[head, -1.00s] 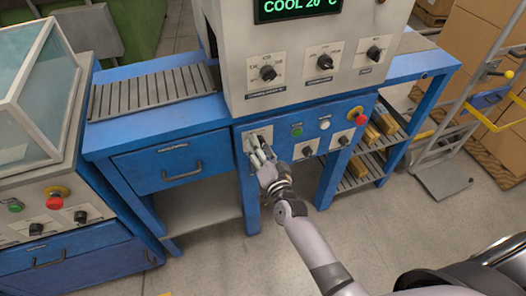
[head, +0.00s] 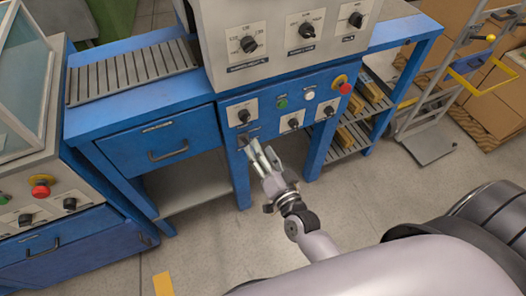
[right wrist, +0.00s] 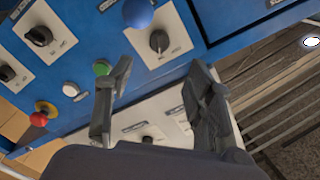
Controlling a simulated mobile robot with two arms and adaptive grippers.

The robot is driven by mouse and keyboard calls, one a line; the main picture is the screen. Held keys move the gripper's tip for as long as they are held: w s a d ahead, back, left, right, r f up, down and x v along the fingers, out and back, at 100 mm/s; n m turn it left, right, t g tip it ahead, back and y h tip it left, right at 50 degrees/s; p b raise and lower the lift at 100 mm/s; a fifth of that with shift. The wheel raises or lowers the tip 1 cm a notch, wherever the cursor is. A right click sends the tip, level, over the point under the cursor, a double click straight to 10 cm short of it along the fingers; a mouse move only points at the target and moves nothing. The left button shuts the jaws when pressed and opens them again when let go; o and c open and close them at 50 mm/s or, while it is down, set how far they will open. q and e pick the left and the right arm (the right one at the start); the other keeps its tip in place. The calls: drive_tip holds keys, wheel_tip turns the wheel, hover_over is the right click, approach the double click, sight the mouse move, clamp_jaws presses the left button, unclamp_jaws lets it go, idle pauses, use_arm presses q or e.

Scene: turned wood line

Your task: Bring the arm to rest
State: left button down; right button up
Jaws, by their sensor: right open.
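My right gripper (head: 258,150) is open and empty, low in front of the blue control panel (head: 266,112) of the machine. Its arm comes in from the lower right. In the right wrist view its two fingers (right wrist: 158,82) stand apart, with the panel behind them and nothing between them that they hold. The leftmost black panel knob (head: 243,115) shows just above the fingertips in the head view, clear of them. My left gripper is not in view.
A blue drawer (head: 160,145) is shut left of the gripper. A red stop button (head: 345,88) sits at the panel's right. A hand truck (head: 430,135) stands at the right. The floor (head: 215,240) below the gripper is clear. A blue round thing (right wrist: 138,13) shows in the wrist view.

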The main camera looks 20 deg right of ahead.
idle(0.3)
drive_tip(key=s+f+n+g+y+p, duration=0.1)
drive_tip(key=s+f+n+g, duration=0.35)
drive_tip(key=f, duration=1.05)
drive_tip(key=s+f+n+g, duration=0.2)
drive_tip(key=s+f+g, duration=0.3)
drive_tip(key=s+f, duration=0.75)
drive_tip(key=s+d+f+n+g, duration=0.2)
drive_tip(key=s+d+f+g, duration=0.1)
drive_tip(key=s+f, duration=0.5)
drive_tip(key=s+d+f+n+g+h+p, duration=0.1)
drive_tip(key=s+f, duration=0.6)
drive_tip(key=s, duration=0.7)
drive_tip(key=d+n+g, duration=0.1)
drive_tip(key=d+g, duration=0.1)
drive_tip(key=g, duration=0.1)
drive_tip(key=shift+f+h, duration=0.3)
drive_tip(key=shift+f, duration=0.1)
drive_tip(key=shift+g, duration=0.25)
